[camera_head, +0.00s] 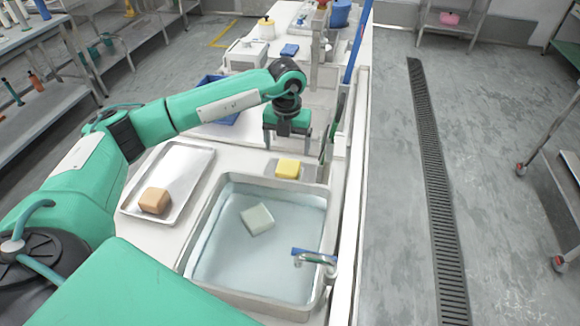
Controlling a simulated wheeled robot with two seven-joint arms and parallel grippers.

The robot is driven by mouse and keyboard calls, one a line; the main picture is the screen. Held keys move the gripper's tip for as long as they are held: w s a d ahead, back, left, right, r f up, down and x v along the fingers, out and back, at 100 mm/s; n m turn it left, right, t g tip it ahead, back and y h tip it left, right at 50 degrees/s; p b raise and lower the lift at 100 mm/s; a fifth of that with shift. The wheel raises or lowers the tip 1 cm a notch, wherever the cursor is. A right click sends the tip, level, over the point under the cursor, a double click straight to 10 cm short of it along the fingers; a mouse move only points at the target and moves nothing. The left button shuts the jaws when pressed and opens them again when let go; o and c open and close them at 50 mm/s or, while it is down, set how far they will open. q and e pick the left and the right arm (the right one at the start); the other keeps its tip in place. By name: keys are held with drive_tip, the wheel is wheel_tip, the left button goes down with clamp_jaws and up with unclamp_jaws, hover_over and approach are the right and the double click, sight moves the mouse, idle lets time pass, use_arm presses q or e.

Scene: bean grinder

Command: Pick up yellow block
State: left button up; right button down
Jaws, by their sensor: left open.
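The yellow block (288,168) lies on a small grey holder (310,172) at the far edge of the sink. My left gripper (286,146) hangs pointing down, just beyond and above the yellow block. Its fingers are apart with nothing seen between them, and it looks clear of the block. My right gripper is out of view.
The sink (212,262) holds water and a pale block (257,219); a faucet (314,257) is at its right. A metal tray (188,160) with a brown block (154,200) is left. A blue bin (212,82) is partly behind my arm.

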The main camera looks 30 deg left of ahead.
sight(288, 166)
use_arm(q)
wheel_tip(288, 166, down, 4)
drive_tip(key=shift+w+f, duration=0.1)
drive_tip(key=shift+f+p, duration=0.25)
drive_tip(key=shift+p, duration=0.2)
wheel_tip(288, 166, down, 4)
drive_tip(key=shift+r+p, duration=0.15)
drive_tip(key=shift+p, duration=0.3)
drive_tip(key=shift+w+f, duration=0.1)
drive_tip(key=shift+f, duration=0.25)
drive_tip(key=shift+c, duration=0.7)
drive_tip(key=c, duration=1.1)
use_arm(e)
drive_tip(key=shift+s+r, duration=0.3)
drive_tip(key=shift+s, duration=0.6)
use_arm(q)
drive_tip(key=shift+r, duration=0.1)
